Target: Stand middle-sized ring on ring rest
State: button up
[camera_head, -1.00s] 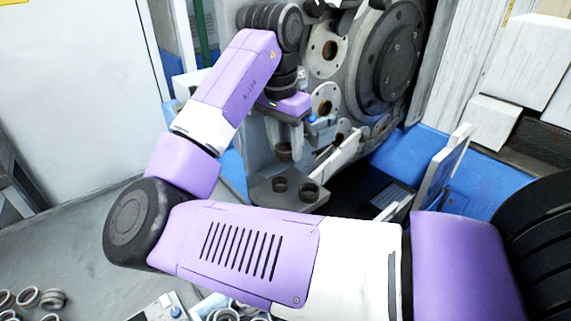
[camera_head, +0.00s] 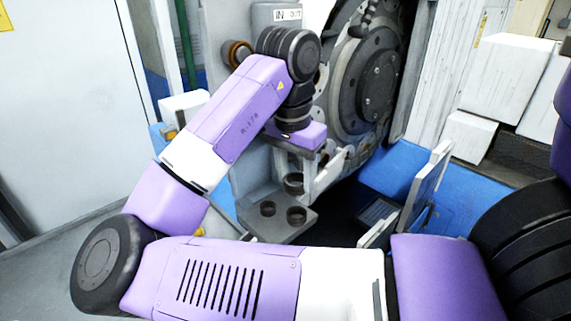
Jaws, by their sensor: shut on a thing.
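My gripper (camera_head: 303,167) hangs below the purple wrist, in front of the grinder's face. It is shut, and its fingers are small and partly hidden by the wrist. A dark ring (camera_head: 293,184) shows just below the fingers and appears to be the thing held. I cannot tell its size or whether it touches the surface below. The grey ledge (camera_head: 270,232), which looks like the ring rest, lies under and in front of the gripper. Two dark round pieces, one at left (camera_head: 267,208) and one at right (camera_head: 297,215), stand on it.
The grinder's large dark disc (camera_head: 372,85) stands right behind the gripper. A pale upright panel (camera_head: 425,185) rises to the right of the ledge, over a blue base (camera_head: 475,190). White boxes (camera_head: 508,75) are at the right. Open floor (camera_head: 75,255) lies at the left.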

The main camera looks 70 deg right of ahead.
jog(key=s+a+p, duration=0.1)
jog(key=s+a, duration=0.1)
jog(key=s, duration=0.3)
jog(key=shift+s+a+p, duration=0.35)
jog(key=shift+s+a, duration=0.05)
jog(key=shift+a, duration=0.1)
